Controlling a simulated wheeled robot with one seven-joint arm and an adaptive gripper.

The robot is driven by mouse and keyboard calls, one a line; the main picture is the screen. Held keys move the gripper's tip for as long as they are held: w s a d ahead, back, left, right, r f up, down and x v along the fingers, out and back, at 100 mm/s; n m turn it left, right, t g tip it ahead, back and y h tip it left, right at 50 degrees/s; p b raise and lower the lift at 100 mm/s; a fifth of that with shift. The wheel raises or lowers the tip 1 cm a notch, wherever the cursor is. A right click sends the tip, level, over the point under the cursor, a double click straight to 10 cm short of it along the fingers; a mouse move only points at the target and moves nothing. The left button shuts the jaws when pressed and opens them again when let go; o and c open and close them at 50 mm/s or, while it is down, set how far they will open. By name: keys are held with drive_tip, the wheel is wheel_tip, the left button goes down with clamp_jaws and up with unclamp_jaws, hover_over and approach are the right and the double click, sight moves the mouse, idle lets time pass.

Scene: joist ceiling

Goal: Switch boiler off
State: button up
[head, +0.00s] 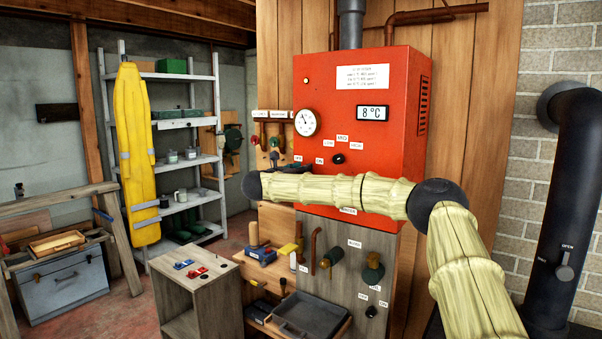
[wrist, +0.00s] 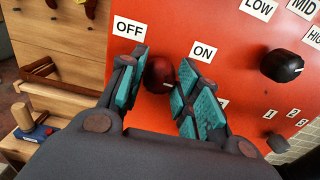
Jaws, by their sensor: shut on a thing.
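The boiler (head: 395,78) is a red box on a wood-plank wall, with a round dial (head: 305,122) and a display (head: 372,113) reading 8 °C. In the head view my arm hides the gripper and knob.
A black knob (wrist: 282,65) below LOW, MID and HIGH labels and a smaller dark knob (wrist: 277,142) are to the right. Below the boiler is a grey panel (head: 350,262) with valves. A small wooden cabinet (head: 195,290) stands at front left, and a black pipe (head: 570,200) at right.

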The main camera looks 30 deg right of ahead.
drive_tip(key=shift+w+f+n+p, duration=0.1)
drive_tip(key=shift+n+p, duration=0.6)
drive_tip(key=shift+n, duration=3.75)
drive_tip(key=shift+w+f+n+p, duration=0.1)
drive_tip(key=shift+n+p, duration=0.55)
drive_tip(key=shift+n, duration=3.8)
drive_tip(key=shift+a, duration=0.1)
drive_tip(key=o, duration=1)
